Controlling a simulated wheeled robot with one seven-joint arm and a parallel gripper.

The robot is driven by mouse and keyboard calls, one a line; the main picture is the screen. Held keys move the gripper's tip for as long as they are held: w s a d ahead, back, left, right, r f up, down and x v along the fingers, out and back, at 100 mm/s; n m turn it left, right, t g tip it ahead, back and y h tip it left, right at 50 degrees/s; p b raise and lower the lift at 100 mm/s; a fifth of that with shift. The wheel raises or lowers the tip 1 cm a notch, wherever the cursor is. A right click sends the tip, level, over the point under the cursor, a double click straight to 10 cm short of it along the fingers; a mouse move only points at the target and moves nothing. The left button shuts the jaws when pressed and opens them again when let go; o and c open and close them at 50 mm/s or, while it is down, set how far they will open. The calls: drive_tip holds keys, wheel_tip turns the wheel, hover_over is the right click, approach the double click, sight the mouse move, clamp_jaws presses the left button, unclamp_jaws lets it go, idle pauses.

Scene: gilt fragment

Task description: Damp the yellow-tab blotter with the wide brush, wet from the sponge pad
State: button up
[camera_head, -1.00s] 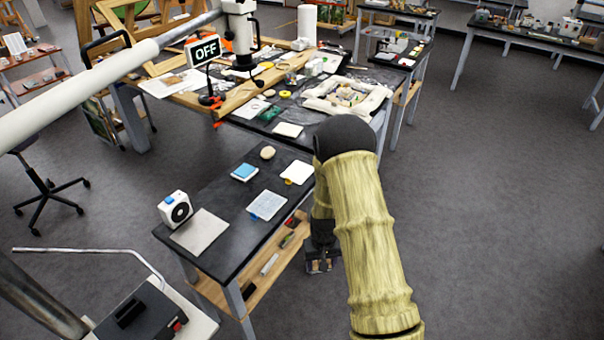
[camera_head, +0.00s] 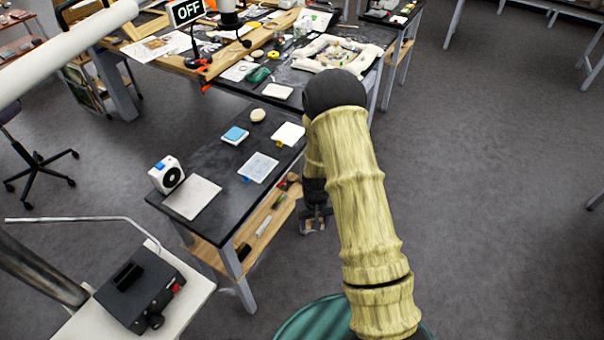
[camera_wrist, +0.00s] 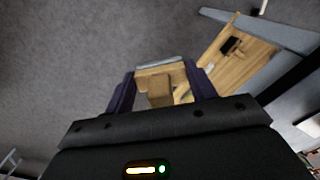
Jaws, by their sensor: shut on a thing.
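My gripper (camera_head: 315,222) hangs beyond the right side of the small dark table, low, over the floor. In the wrist view my gripper (camera_wrist: 160,84) is shut on a wooden brush (camera_wrist: 160,90) with a broad head and a pale far edge, apparently the wide brush. The yellow-tab blotter (camera_head: 290,132) is a white sheet at the table's far right, its yellow tab toward me. The blue sponge pad (camera_head: 235,134) lies in a pale holder left of it. The brush is apart from both; its wetness cannot be told.
A blue-tab blotter (camera_head: 258,168), a beige plate (camera_head: 193,197), a small white fan-like device (camera_head: 166,174) and a rounded tan thing (camera_head: 258,115) are on the small table (camera_head: 213,160). A wooden shelf (camera_head: 247,245) below holds several tools. Floor at right is clear.

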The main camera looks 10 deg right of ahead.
idle(0.4)
drive_tip(key=s+f, duration=0.4)
drive_tip(key=f, duration=1.1)
